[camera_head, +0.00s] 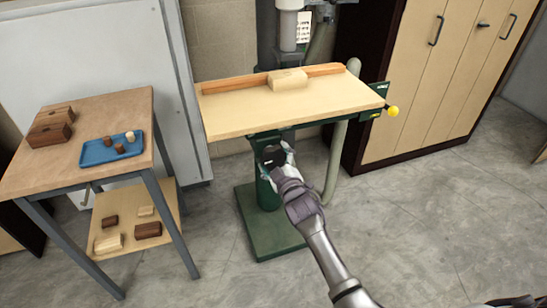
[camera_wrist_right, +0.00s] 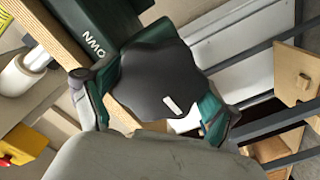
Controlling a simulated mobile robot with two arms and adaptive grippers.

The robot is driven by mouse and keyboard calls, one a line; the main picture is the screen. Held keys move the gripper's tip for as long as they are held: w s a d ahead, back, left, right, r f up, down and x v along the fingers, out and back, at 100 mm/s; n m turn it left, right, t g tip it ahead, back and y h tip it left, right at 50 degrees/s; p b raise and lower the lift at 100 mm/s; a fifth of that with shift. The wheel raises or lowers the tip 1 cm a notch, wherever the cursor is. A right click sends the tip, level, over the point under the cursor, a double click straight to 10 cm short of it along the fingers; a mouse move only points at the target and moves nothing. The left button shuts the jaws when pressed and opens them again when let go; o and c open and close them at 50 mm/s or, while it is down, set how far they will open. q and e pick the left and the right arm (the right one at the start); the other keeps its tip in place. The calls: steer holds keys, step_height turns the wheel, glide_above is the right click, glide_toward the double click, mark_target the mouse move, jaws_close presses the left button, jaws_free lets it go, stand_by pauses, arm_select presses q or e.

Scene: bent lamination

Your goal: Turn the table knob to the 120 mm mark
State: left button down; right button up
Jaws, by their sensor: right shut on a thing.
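The table knob (camera_wrist_right: 158,72) is a dark, lobed wheel with a small white mark on its face. In the head view the knob (camera_head: 271,156) sits under the front of the wooden machine table (camera_head: 240,117), on the green column. My right gripper (camera_head: 281,160) comes from below and is shut on the knob. In the right wrist view the fingers of my right gripper (camera_wrist_right: 150,98) lie on either side of its rim. No 120 mm mark or scale can be read in either view. My left gripper is not in view.
A light wooden block (camera_head: 288,79) rests against an orange fence (camera_head: 235,84) on the machine table. A side table (camera_head: 87,95) with a blue tray (camera_head: 94,156) and wooden blocks stands left. Floor is open right of the machine.

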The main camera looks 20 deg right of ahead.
steer(key=shift+w+d+r, duration=0.1)
steer(key=shift+r, duration=0.35)
steer(key=shift+w+d+r, duration=0.1)
steer(key=shift+r, duration=0.3)
steer(key=o, duration=0.9)
steer(key=shift+s+f, duration=0.25)
steer(key=shift+s, duration=0.05)
steer(key=shift+s+f, duration=0.1)
steer(key=shift+s, duration=5.7)
